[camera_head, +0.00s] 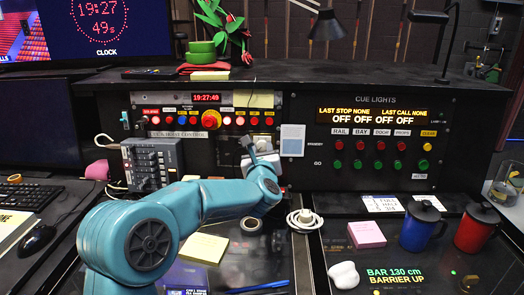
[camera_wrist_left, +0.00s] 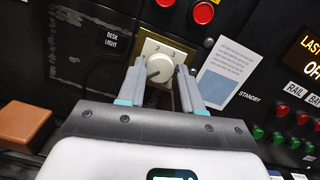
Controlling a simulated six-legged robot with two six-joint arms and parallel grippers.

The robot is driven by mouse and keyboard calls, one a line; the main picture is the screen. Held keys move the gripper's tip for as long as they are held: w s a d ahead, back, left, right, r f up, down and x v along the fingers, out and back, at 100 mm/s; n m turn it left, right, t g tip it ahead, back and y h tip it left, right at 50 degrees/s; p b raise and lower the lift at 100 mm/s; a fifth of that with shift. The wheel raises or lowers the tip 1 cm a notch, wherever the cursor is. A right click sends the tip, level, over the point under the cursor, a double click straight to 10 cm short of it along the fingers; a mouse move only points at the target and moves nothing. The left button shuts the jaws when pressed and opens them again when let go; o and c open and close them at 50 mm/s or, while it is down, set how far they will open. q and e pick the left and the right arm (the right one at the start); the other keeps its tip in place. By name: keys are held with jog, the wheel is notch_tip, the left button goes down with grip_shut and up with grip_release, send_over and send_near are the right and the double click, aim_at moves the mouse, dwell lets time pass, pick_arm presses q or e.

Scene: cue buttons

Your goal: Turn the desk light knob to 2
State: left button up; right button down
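The desk light knob (camera_wrist_left: 160,68) is a round cream dial on a yellowish plate (camera_wrist_left: 150,46), beside the label DESK LIGHT. The numbers 2 and 3 show above it, and a dark mark on its face lies toward the lower left. My left gripper (camera_wrist_left: 161,72) has its two fingers apart, one on each side of the knob. A narrow gap seems to show at each side; contact is unclear. In the head view my left gripper (camera_head: 262,150) is at the console front and hides the knob. My right gripper is not in view.
Red buttons (camera_wrist_left: 203,13) sit just above the knob. A pale card (camera_wrist_left: 225,72) is right of it and a brown block (camera_wrist_left: 25,124) lies lower left.

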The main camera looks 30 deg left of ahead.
pick_arm(q)
jog(key=c, duration=0.4)
